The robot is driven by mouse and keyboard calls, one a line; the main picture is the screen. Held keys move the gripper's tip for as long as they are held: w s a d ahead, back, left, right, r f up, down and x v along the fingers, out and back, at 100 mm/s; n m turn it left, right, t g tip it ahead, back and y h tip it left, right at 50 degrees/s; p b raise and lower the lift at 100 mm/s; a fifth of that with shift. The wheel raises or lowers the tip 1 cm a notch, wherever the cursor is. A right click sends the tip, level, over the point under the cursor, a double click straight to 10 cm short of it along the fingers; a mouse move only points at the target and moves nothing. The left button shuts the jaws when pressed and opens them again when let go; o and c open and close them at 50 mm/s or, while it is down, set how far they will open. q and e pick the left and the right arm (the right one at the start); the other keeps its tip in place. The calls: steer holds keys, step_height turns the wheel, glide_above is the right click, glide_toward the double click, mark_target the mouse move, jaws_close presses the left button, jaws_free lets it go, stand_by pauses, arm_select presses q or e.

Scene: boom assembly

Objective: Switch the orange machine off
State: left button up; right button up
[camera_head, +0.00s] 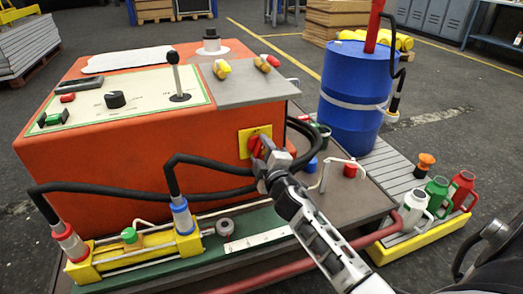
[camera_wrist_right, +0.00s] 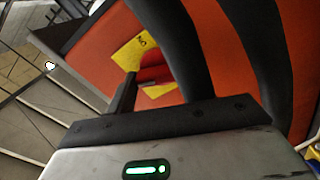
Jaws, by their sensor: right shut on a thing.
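The orange machine (camera_head: 150,155) stands in the left half of the head view. A red rotary switch (camera_head: 257,145) sits on a yellow plate (camera_head: 245,137) on its front face, near the right corner. My right gripper (camera_head: 262,155) reaches up to the plate and is shut on the red switch. In the right wrist view the red switch (camera_wrist_right: 152,72) shows between the dark fingers in front of the yellow plate (camera_wrist_right: 130,52), partly hidden by them. The switch's exact angle is hard to tell. My left gripper is not in view.
Black hoses (camera_head: 110,193) run along the machine's front to a yellow cylinder block (camera_head: 140,252). A blue drum (camera_head: 350,105) stands at the right. A lever (camera_head: 177,75) rises from the top panel.

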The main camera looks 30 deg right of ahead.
steer(key=shift+n, duration=1.2)
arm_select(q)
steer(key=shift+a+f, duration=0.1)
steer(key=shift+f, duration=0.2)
arm_select(e)
steer(key=shift+n, duration=1)
steer(key=o, duration=1)
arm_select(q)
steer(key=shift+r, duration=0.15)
arm_select(e)
steer(key=shift+s, duration=0.1)
